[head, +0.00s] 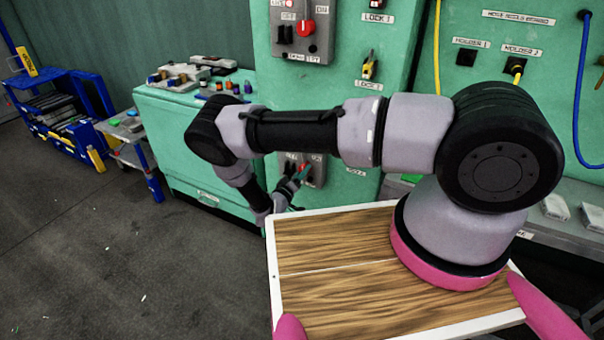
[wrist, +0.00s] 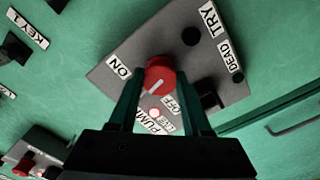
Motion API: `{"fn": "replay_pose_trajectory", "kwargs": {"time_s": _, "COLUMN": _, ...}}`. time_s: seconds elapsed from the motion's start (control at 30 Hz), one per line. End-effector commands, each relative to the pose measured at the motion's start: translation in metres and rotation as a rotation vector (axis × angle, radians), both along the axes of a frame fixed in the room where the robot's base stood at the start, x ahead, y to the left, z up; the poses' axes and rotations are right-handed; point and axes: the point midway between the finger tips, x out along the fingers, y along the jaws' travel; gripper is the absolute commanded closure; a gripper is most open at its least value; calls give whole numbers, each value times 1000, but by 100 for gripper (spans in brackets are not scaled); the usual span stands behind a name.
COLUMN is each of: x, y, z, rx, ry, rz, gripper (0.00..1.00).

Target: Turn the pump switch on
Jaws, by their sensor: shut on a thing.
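The pump switch is a red round knob (wrist: 159,76) with a white line, on a grey plate (wrist: 188,38) labelled ON, OFF, TRY and DEAD, with a partly covered PUMP label (wrist: 156,122). The ON label (wrist: 119,67) lies to the knob's left and the OFF label (wrist: 183,101) to its lower right. My gripper (wrist: 160,88) has its two fingers on either side of the knob, shut on it. I cannot tell which label the line points to.
A black switch (wrist: 208,98) sits on the same plate, close to the right finger. Another panel with a red knob (wrist: 22,168) is at the lower left. In the head view a similar panel with a red knob (head: 306,28) is higher on the green cabinet (head: 345,70).

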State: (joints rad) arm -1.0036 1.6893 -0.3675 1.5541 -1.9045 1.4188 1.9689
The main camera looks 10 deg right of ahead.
Motion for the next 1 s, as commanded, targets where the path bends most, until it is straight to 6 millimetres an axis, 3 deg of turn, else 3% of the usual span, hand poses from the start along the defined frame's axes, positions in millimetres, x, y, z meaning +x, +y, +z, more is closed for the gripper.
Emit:
{"fn": "replay_pose_trajectory", "kwargs": {"time_s": 0.4, "x": -1, "y": 0, "z": -2, "rx": 162, "ry": -114, "rz": 1, "gripper": 100}}
{"fn": "replay_pose_trajectory", "kwargs": {"time_s": 0.97, "x": -2, "y": 0, "z": -2, "rx": 189, "ry": -132, "rz": 0, "gripper": 100}}
{"fn": "replay_pose_trajectory", "kwargs": {"time_s": 1.0, "x": -2, "y": 0, "z": -2, "rx": 190, "ry": -132, "rz": -1, "gripper": 48}}
